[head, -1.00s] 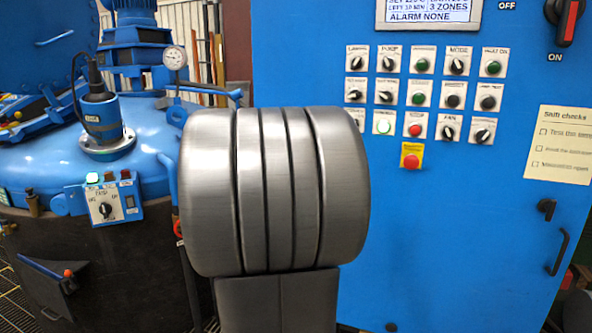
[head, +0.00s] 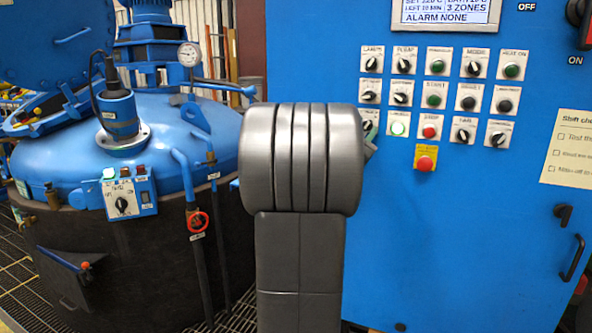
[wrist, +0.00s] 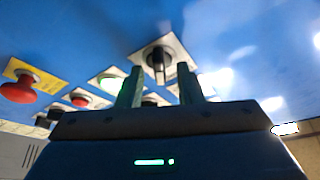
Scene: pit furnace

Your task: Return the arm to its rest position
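My arm stands in the middle of the head view, with a large grey joint at the top of an upright grey link. It covers part of the blue control cabinet (head: 480,220). My gripper (wrist: 160,88) shows in the wrist view with its two fingers apart and nothing held between them. A black rotary knob (wrist: 158,62) on a white plate lies beyond the fingertips. I cannot tell how far off it is. In the head view the gripper is hidden behind the arm, apart from a small grey part at the joint's right edge.
The cabinet carries rows of knobs and buttons, a lit white-green button (head: 398,128) and a red emergency button (head: 426,163) on yellow. At left stands the blue-lidded furnace (head: 75,150) with a gauge (head: 189,54), pipes and a red valve wheel (head: 198,221). Grating floor shows at lower left.

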